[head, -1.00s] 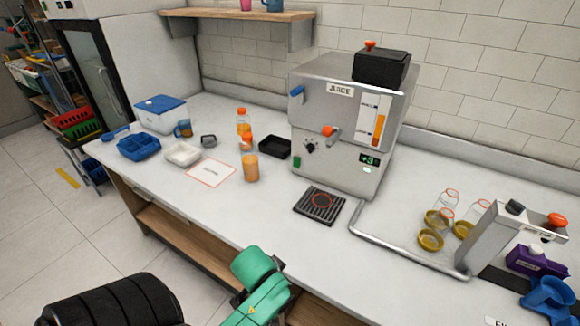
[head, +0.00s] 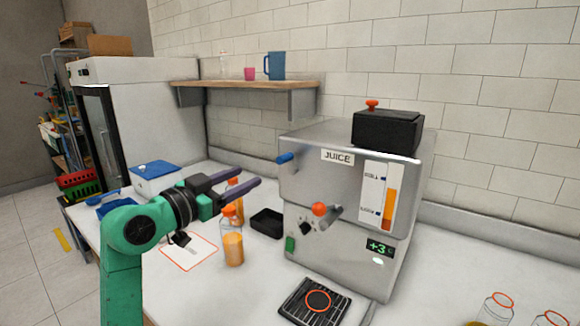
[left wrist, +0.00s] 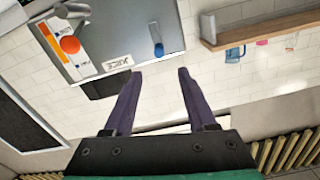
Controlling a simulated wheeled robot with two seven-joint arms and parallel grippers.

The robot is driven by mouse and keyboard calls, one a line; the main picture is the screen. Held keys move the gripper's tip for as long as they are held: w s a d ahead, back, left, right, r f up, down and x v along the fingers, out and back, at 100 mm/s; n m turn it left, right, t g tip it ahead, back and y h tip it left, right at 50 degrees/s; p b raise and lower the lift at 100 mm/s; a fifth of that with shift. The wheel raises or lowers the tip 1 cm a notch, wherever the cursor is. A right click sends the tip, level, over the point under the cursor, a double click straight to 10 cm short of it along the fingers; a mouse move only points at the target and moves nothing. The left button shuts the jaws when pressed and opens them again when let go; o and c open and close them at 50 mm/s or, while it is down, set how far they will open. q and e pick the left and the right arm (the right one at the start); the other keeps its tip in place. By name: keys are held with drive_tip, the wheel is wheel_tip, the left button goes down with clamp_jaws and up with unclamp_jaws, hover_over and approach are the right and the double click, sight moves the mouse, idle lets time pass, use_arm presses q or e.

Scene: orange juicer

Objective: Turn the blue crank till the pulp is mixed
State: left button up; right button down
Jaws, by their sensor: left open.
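The juicer (head: 345,230) is a steel box with a "JUICE" label, standing on the counter. Its blue crank (head: 285,157) sticks out at the upper left of the machine; it also shows in the left wrist view (left wrist: 158,48), beyond the fingers. A gauge (head: 379,195) on the front shows an orange column about halfway up. My left gripper (head: 255,170) is open and empty, its purple fingers pointing right toward the blue crank, apart from it. The fingers also show in the left wrist view (left wrist: 160,75). My right gripper is not in view.
A juice bottle with an orange cap (head: 233,245) and a black tray (head: 267,222) stand left of the juicer. An orange-knobbed lever (head: 320,210) is on its front. A wooden shelf (head: 245,88) with cups hangs above. Glass jars (head: 497,308) stand at the right.

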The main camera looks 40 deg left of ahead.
sight(277, 162)
use_arm(q)
drive_tip(key=w+p, duration=0.1)
drive_tip(key=w, duration=0.3)
drive_tip(key=w+a+p, duration=0.1)
drive_tip(key=w, duration=0.3)
drive_tip(key=w+p, duration=0.1)
drive_tip(key=w, duration=0.4)
drive_tip(key=shift+w+a+r, duration=0.1)
drive_tip(key=shift+a+r, duration=0.05)
drive_tip(key=shift+r, duration=0.05)
drive_tip(key=shift+w, duration=0.25)
drive_tip(key=shift+f, duration=0.1)
clamp_jaws()
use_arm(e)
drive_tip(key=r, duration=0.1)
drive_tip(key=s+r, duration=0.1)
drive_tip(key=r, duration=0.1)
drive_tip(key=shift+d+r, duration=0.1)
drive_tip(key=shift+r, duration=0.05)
